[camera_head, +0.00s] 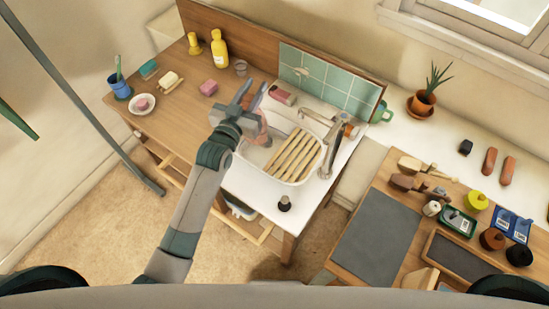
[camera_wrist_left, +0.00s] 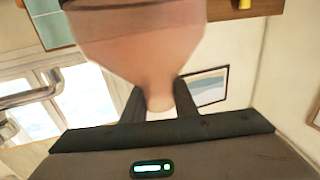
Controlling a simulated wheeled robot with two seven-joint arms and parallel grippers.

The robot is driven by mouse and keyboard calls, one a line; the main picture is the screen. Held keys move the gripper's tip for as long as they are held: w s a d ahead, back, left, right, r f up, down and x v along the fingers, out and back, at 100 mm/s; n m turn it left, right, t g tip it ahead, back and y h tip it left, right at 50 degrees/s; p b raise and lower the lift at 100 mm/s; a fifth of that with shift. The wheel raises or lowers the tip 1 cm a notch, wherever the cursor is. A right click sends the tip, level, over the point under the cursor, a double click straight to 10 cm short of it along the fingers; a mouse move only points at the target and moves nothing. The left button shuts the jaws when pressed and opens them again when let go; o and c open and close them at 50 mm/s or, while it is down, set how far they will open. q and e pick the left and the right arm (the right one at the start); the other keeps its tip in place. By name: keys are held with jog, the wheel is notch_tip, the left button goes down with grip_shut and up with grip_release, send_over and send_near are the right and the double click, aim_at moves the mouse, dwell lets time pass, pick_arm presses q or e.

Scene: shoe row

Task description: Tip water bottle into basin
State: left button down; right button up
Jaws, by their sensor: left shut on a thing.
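My left gripper (camera_head: 250,94) is over the left side of the white basin (camera_head: 262,157) and is shut on a pinkish, see-through water bottle (camera_head: 262,130). The bottle is mostly hidden behind the gripper in the head view. In the left wrist view the bottle (camera_wrist_left: 150,45) shows large, with its narrow end between the two dark fingers and its wide part away from the palm. Its outline is blurred there, and I cannot tell if water is leaving it. My right gripper is not in view.
A slatted wooden rack (camera_head: 295,155) lies over the basin, with a tap (camera_head: 332,140) at its right.

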pick_arm(q)
jog(key=shift+w+a+r, duration=0.1)
jog(key=shift+a+r, duration=0.2)
jog(key=shift+a, duration=0.25)
jog(key=shift+w+a+r, duration=0.1)
jog(key=shift+a+r, duration=0.15)
jog(key=shift+a, duration=0.3)
dwell(0.3)
